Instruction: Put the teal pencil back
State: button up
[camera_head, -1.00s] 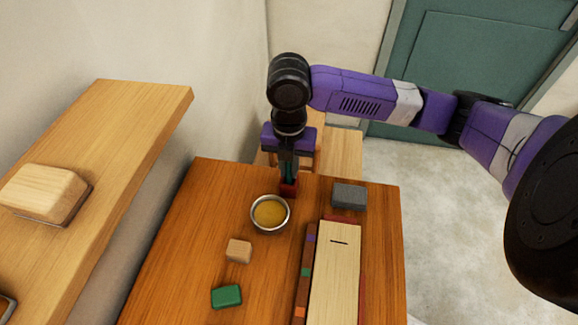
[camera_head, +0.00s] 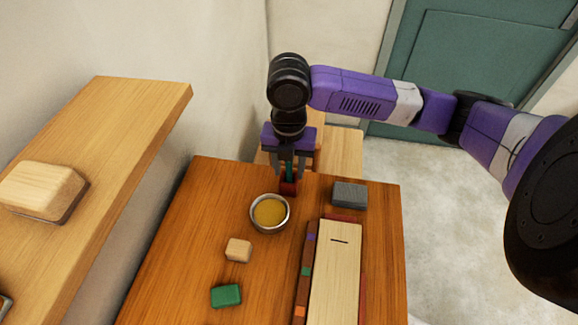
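The teal pencil (camera_head: 289,170) stands upright in a small dark red holder (camera_head: 289,188) near the far edge of the wooden table. Its lower end is hidden inside the holder. My gripper (camera_head: 290,176) is directly above the holder, pointing down. Its two fingers are spread, one on each side of the pencil, with gaps between them and it.
Near the holder on the table (camera_head: 180,260) are a metal bowl (camera_head: 270,213) with yellow contents and a grey block (camera_head: 350,194). Closer are a tan block (camera_head: 238,250), a green block (camera_head: 226,296) and books (camera_head: 335,275). A wooden shelf (camera_head: 130,120) is at left.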

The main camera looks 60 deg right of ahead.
jog(key=shift+r+b, duration=0.35)
jog(key=shift+r, duration=3.55)
jog(key=shift+a, duration=0.15)
